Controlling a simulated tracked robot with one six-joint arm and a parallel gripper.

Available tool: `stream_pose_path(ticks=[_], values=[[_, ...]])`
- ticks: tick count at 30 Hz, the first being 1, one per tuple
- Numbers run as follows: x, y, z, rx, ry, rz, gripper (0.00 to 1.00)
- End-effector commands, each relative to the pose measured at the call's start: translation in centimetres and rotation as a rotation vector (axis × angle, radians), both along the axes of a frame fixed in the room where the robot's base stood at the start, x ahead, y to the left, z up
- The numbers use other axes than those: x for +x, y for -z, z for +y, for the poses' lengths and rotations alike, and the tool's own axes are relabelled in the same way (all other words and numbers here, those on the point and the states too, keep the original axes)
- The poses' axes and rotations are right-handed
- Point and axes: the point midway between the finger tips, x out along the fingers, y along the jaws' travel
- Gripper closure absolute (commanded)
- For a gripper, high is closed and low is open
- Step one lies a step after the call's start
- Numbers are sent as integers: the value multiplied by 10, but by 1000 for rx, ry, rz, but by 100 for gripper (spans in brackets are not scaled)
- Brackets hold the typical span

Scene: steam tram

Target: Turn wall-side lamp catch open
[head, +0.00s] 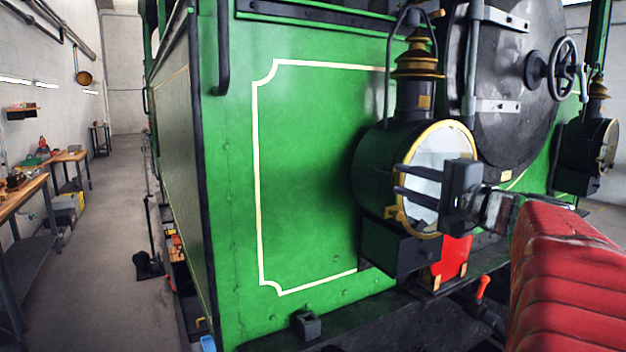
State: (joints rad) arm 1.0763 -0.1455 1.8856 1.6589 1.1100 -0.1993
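The lamp on the wall side (368,165) is a black round lamp with a brass rim and pale glass, fixed to the green front of the steam tram. A small brass fitting (395,214), which looks like its catch, sits at the lower left of the rim; whether it is open or closed I cannot tell. My gripper (399,180) is in front of the glass with its two dark fingers pointing left. The fingers are apart with nothing visible between them. Their tips are above the brass fitting and appear apart from it. The gripper body hides part of the glass and right rim.
A second lamp (592,145) is at the far right. The round black door (505,90) with a handwheel (562,69) is behind my gripper. A black box (400,250) is under the near lamp.

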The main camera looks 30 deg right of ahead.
Motion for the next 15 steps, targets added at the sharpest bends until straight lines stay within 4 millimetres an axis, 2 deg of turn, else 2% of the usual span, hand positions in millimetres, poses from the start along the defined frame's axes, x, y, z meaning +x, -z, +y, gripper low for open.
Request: stream_pose_path(ticks=[5,15], values=[[0,1,0,1,-1,1,58],[-2,1,0,2,-1,2,58]])
